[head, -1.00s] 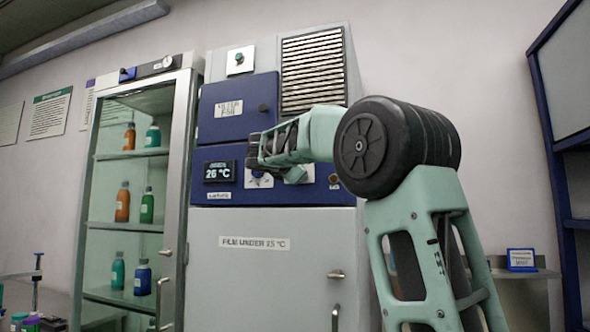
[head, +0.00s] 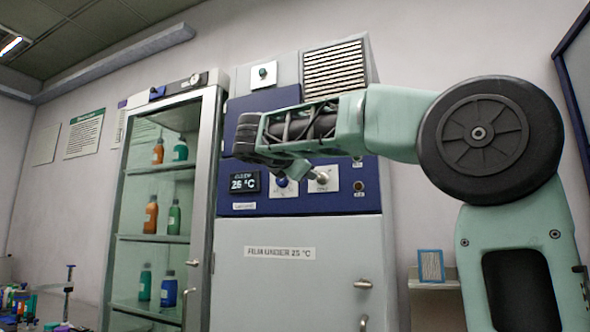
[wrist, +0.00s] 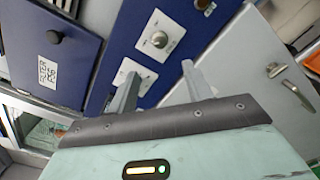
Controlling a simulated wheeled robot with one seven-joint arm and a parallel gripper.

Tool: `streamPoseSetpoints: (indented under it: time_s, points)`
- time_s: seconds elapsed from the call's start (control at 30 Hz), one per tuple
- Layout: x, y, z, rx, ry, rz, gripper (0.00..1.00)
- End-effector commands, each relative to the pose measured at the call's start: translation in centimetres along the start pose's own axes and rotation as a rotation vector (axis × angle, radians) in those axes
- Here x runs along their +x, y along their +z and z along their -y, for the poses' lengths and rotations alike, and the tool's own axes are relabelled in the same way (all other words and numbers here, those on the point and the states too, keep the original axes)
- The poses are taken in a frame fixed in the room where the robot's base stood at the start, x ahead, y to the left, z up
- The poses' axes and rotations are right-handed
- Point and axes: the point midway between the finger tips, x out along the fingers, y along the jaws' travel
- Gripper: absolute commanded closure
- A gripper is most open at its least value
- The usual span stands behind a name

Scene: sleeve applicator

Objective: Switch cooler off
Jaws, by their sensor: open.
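The cooler looks to be the tall cabinet whose blue control panel (head: 350,200) has a display (head: 245,182) reading 26 °C. Right of the display are a blue knob (head: 282,183) and a silver knob (head: 322,178) on white plates. In the wrist view the silver knob (wrist: 158,40) is clear, while one finger partly covers the other plate (wrist: 128,72). My gripper (wrist: 158,88) is open and empty, its fingers pointing toward the panel. In the head view my gripper (head: 302,173) is in front of the knobs; I see no contact.
A glass-door cabinet (head: 213,150) with bottles stands on the left. A green switch (head: 263,73) sits on a plate above the panel. The lower door (head: 300,280) is labelled for film under 25 °C. A small shelf (head: 433,285) is at the right.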

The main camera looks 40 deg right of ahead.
Motion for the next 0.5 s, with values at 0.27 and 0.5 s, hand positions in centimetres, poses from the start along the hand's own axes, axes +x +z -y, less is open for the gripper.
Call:
streamPoseSetpoints:
  time_s: [0.27,0.5]
  points:
    - [-3.4,-0.1,0.0,-0.001,0.001,-0.001,0.5]
    - [-3.8,0.0,0.0,-0.001,0.0,0.0,0.5]
